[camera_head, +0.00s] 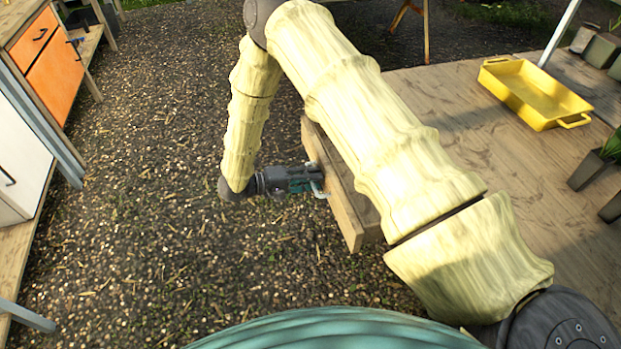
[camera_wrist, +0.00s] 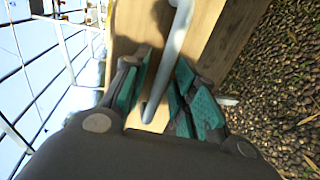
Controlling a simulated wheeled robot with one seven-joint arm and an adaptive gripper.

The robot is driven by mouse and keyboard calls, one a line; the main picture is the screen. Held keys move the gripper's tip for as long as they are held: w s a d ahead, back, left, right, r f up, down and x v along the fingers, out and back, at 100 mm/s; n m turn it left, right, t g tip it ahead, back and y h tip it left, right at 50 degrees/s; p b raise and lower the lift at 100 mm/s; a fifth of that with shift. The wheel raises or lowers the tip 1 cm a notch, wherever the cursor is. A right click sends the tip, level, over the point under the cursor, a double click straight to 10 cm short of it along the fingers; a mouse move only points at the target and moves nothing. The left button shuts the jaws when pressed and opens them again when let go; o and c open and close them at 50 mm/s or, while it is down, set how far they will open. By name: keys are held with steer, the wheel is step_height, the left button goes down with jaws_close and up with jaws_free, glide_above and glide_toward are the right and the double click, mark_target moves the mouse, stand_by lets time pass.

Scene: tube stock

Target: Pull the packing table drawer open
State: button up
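The packing table (camera_head: 480,125) is a wooden table on the right of the head view. Its drawer (camera_head: 347,210) shows a wooden front left of my forearm; my arm hides where it meets the table, so I cannot tell how far out it stands. The drawer front also fills the middle of the wrist view (camera_wrist: 205,30). A grey bar handle (camera_wrist: 176,50) runs across it, between the two teal fingers of my gripper (camera_wrist: 168,90). The fingers are apart, with wood showing between finger and bar. In the head view my gripper (camera_head: 312,183) is at the drawer front.
A yellow tray (camera_head: 535,92) and dark plant pots (camera_head: 592,170) stand on the table. A cabinet with orange fronts (camera_head: 55,75) and a white front (camera_head: 20,160) is at the left. The gravel ground (camera_head: 150,200) between is clear.

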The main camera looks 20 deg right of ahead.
steer(key=shift+a, duration=0.1)
steer(key=v, duration=1.2)
steer(key=shift+d, duration=0.2)
stand_by(0.3)
